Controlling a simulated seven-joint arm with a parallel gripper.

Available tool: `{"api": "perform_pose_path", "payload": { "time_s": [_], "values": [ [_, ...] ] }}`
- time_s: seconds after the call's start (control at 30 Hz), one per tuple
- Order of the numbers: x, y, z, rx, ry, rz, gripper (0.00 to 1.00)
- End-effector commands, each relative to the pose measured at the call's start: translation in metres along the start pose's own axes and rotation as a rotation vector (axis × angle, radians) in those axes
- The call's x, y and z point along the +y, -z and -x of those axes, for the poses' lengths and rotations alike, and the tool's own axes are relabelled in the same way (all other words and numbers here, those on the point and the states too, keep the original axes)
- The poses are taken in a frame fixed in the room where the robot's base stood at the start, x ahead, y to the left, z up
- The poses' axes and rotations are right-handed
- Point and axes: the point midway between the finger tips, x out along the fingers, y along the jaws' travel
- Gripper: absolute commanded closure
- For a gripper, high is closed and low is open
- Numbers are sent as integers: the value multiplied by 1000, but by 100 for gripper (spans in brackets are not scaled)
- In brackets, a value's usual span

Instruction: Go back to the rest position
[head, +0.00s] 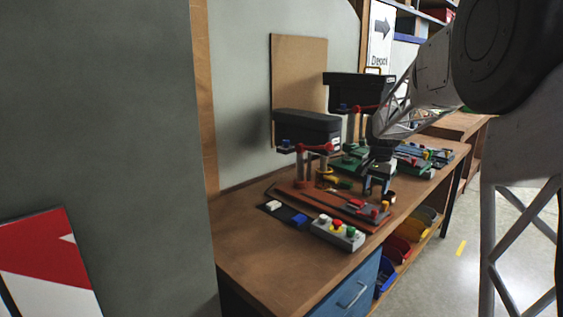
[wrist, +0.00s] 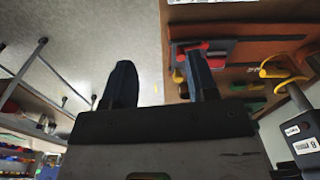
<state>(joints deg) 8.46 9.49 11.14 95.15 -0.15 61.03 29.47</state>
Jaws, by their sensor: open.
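My gripper (head: 376,188) hangs from the arm over the right part of the wooden workbench (head: 250,245), near its front edge. In the wrist view my gripper (wrist: 158,85) shows two dark fingers spread apart with nothing between them. The floor and the bench edge show past the fingertips. A reddish-brown board (head: 310,192) with small coloured parts lies on the bench just left of my gripper.
Two black-topped drill presses (head: 308,125) (head: 358,90) stand behind the board. A grey box with coloured buttons (head: 338,233) sits near the front edge. Coloured bins (head: 396,250) lie on the shelf below. A red and white sign (head: 45,262) is at left. Open floor lies right.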

Motion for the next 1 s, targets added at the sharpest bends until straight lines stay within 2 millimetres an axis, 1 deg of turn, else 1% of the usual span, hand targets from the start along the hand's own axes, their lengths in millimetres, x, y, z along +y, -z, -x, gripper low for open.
{"api": "perform_pose_path", "payload": {
  "time_s": [0.03, 0.4, 0.7, 1.0],
  "values": [
    [4, -13, 8, 5, 3, 14, 47],
    [34, -100, 45, 33, 17, 129, 47],
    [63, -173, 62, 56, 28, 221, 47],
    [94, -244, 70, 81, 37, 315, 47]
  ]
}}
